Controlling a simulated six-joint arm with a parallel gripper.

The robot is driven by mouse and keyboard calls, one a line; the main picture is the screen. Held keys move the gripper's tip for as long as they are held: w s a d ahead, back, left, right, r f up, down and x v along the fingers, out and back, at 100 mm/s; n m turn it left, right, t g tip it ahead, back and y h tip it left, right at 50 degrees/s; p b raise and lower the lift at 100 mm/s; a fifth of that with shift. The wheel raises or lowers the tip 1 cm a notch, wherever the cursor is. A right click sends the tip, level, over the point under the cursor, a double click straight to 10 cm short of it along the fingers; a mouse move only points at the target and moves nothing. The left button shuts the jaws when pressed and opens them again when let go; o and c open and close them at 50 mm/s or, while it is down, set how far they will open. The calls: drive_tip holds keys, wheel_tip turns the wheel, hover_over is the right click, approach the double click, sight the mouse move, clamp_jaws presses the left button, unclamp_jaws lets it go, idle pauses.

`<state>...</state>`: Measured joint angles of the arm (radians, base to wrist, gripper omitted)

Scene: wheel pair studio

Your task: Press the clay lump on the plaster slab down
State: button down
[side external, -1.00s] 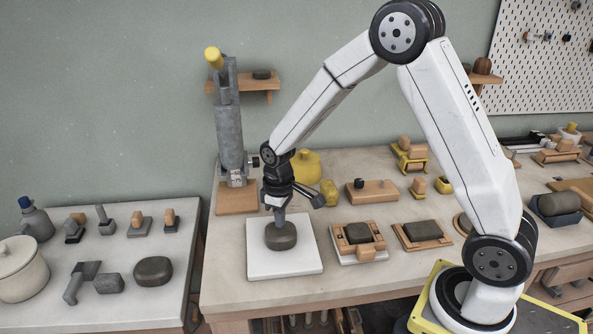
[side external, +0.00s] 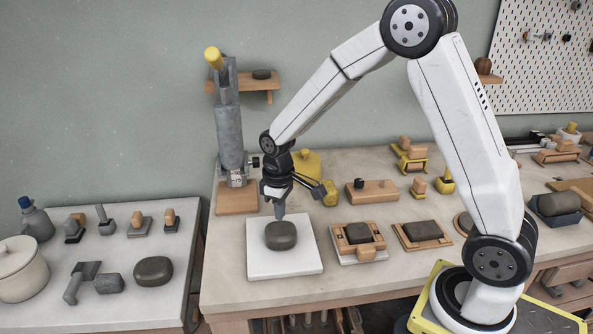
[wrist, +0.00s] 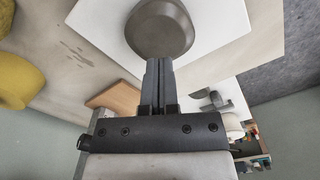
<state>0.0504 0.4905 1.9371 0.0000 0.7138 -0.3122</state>
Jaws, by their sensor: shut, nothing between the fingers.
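The clay lump (side external: 281,236) is a dark grey-brown rounded block with a broad, gently domed top. It sits near the middle of the white plaster slab (side external: 262,264). My gripper (side external: 280,214) points down just above the back of the lump, with its fingers shut and empty. In the wrist view the closed fingers (wrist: 158,66) reach toward the near edge of the lump (wrist: 160,27), which lies on the white slab (wrist: 222,22). Whether the fingertips touch the clay is hard to tell; they look slightly above it.
A grey extruder with a yellow handle (side external: 231,130) stands behind the slab. Yellow jars (side external: 307,165) are close behind my gripper. Wooden frames with clay (side external: 359,240) lie right of the slab. A lower side table (side external: 120,245) at left holds tools and another clay lump (side external: 153,271).

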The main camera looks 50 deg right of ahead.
sight(280, 228)
drive_tip(key=shift+f, duration=1.7)
idle(0.7)
drive_tip(key=shift+r, duration=1.5)
drive_tip(key=shift+f, duration=1.8)
drive_tip(key=shift+r, duration=0.2)
drive_tip(key=shift+r, duration=1.35)
wheel_tip(280, 228, up, 6)
idle(0.5)
